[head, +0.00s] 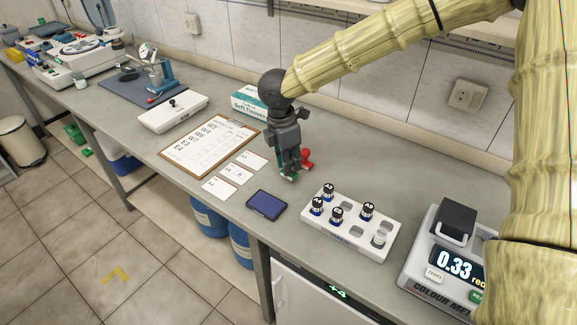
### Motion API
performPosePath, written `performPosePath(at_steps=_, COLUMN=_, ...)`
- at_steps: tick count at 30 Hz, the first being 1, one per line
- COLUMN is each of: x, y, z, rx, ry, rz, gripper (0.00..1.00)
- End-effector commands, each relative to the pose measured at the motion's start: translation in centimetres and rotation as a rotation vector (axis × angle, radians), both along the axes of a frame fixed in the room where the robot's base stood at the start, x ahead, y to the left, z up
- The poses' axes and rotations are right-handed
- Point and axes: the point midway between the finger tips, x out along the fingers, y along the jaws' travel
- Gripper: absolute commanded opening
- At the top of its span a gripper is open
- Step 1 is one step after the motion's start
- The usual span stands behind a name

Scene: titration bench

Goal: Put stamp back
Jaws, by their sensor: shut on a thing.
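My gripper (289,172) is low over the bench, pointing down, and shut on a green stamp (290,177). Only bits of green show between and below the fingers, so most of this stamp is hidden. A red stamp (307,160) with a rounded knob is just right of the fingers, partly covered by them. I cannot tell whether the green stamp touches the bench or a holder. A dark blue ink pad (267,205) lies in front of the gripper, near the bench's front edge.
White cards (236,174) and a clipboard (211,146) lie to the left. A tissue box (248,101) stands behind. A white rack (378,242) with several black-capped vials and a colour meter (432,285) stand to the right. Bare bench lies between gripper and rack.

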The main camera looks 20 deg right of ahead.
Motion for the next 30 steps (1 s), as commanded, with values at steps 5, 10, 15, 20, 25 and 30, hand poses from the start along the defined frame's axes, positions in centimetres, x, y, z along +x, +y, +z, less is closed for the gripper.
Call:
performPosePath(at_steps=5, x=-0.1, y=0.0, z=-1.9, rx=0.001, ry=0.002, rz=0.0, gripper=0.07)
performPosePath(at_steps=10, x=0.0, y=0.0, z=-2.3, rx=0.001, ry=0.001, rz=0.0, gripper=0.07)
performPosePath(at_steps=15, x=0.0, y=0.0, z=-2.4, rx=0.001, ry=0.001, rz=0.0, gripper=0.07)
performPosePath(at_steps=20, x=0.0, y=0.0, z=-2.6, rx=0.001, ry=0.001, rz=0.0, gripper=0.33)
performPosePath(at_steps=25, x=0.0, y=0.0, z=-2.6, rx=0.001, ry=0.001, rz=0.0, gripper=0.43)
performPosePath(at_steps=30, x=0.0, y=0.0, z=-2.5, rx=0.001, ry=0.0, rz=0.0, gripper=0.43)
